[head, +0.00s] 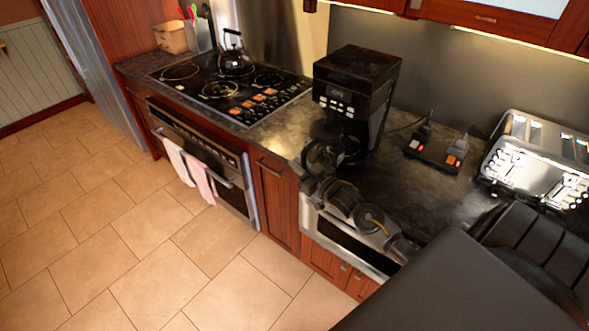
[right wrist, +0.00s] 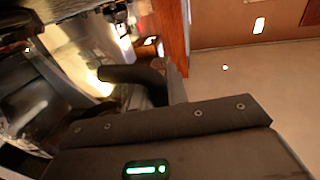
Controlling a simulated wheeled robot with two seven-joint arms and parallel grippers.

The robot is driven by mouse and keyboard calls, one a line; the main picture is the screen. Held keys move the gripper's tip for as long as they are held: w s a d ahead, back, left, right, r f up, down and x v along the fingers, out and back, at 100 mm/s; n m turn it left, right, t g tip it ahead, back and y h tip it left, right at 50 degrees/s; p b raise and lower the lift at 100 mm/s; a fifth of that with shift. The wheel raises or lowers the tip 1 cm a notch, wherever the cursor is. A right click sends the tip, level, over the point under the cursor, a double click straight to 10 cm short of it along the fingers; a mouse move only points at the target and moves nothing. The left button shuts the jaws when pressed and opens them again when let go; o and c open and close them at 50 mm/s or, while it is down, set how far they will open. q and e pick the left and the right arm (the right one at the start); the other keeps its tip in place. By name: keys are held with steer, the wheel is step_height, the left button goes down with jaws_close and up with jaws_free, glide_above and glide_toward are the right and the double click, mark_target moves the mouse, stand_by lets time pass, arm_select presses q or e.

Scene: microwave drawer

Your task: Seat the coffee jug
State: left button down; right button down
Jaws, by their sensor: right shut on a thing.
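The black coffee machine (head: 357,85) stands on the dark counter, its front towards the lower left. The dark coffee jug (head: 325,131) is low at the machine's front, upright as far as I can tell. My right gripper (head: 318,166) reaches in from the lower right and is shut on the jug's handle. The right wrist view shows the black handle (right wrist: 125,74) at the fingers, with the jug's body only partly visible at the left. My gripper hides part of the jug. I cannot tell whether its bottom touches the machine's base. My left gripper is out of view.
A silver toaster (head: 540,165) stands at the right, with a dark power strip (head: 437,148) beside it. The cooktop (head: 228,92) with a black kettle (head: 235,60) lies left of the machine. Wall cabinets (head: 500,27) hang above. The counter's front edge runs under my right arm.

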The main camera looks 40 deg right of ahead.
mark_target(312, 153)
steer(key=shift+w+d+b, duration=0.2)
steer(key=shift+w+d, duration=0.1)
steer(key=shift+d, duration=0.75)
steer(key=shift+w+d+b, duration=0.2)
steer(key=shift+w+d, duration=0.1)
steer(key=shift+d, duration=0.75)
steer(key=shift+w+d+b, duration=0.2)
steer(key=shift+w+d, duration=0.1)
steer(key=shift+d, duration=0.75)
steer(key=shift+w+d+b, duration=0.35)
steer(key=shift+d, duration=0.75)
steer(key=shift+w+d+b, duration=0.3)
steer(key=shift+d, duration=0.75)
steer(key=shift+w+d+b, duration=0.35)
steer(key=shift+d, duration=0.75)
steer(key=shift+r, duration=0.1)
steer(key=shift+p, duration=0.4)
steer(key=shift+f, duration=0.2)
steer(key=shift+f+b, duration=0.3)
steer(key=shift+f, duration=0.15)
steer(key=shift+p, duration=0.3)
